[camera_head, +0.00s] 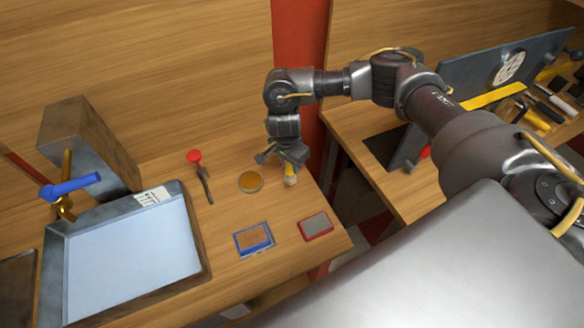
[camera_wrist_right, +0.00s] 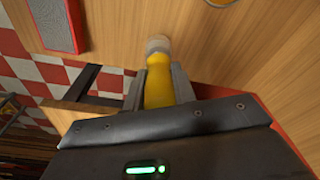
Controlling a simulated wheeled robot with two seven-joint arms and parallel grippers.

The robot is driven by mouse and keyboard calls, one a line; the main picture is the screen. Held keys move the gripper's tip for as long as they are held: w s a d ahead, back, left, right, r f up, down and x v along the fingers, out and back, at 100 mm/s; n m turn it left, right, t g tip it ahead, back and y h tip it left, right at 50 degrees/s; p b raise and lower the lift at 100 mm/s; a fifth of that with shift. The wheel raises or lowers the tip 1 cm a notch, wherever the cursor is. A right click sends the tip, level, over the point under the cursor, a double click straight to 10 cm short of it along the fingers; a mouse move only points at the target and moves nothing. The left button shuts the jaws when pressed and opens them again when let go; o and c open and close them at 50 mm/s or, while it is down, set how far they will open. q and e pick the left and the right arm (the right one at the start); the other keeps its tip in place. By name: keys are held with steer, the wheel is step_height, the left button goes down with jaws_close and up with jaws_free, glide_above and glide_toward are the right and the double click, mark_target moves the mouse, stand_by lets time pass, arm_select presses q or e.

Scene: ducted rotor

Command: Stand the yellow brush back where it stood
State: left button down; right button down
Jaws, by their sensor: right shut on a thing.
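The yellow brush (camera_head: 290,174) is upright near the right end of the wooden workbench, just right of a round amber dish (camera_head: 251,181). My right gripper (camera_head: 284,157) is shut on its yellow handle from above. In the right wrist view the yellow handle (camera_wrist_right: 159,88) sits between the two fingers (camera_wrist_right: 158,84), with the pale bristle end pointing away toward the wood. I cannot tell whether the bristle end touches the bench. My left gripper is not in view.
A blue-framed box (camera_head: 254,239) and a red-edged grey pad (camera_head: 316,226) lie in front of the brush. A red-headed tool (camera_head: 202,175) lies to the left, beside a large tray (camera_head: 205,255). A red post (camera_head: 300,60) stands behind. The bench's right edge is close.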

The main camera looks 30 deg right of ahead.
mark_target(290, 179)
steer(key=shift+w+d+f, duration=0.15)
steer(key=shift+d+f, duration=0.2)
steer(key=shift+f, duration=0.1)
step_height(290, 179, down, 3)
steer(key=shift+r+p, duration=0.15)
steer(key=shift+p, duration=0.25)
steer(key=shift+w+f, duration=0.1)
steer(key=shift+f, duration=0.1)
steer(key=shift+f, duration=0.1)
steer(key=c, duration=1.1)
jaws_free()
steer(key=shift+c, duration=0.2)
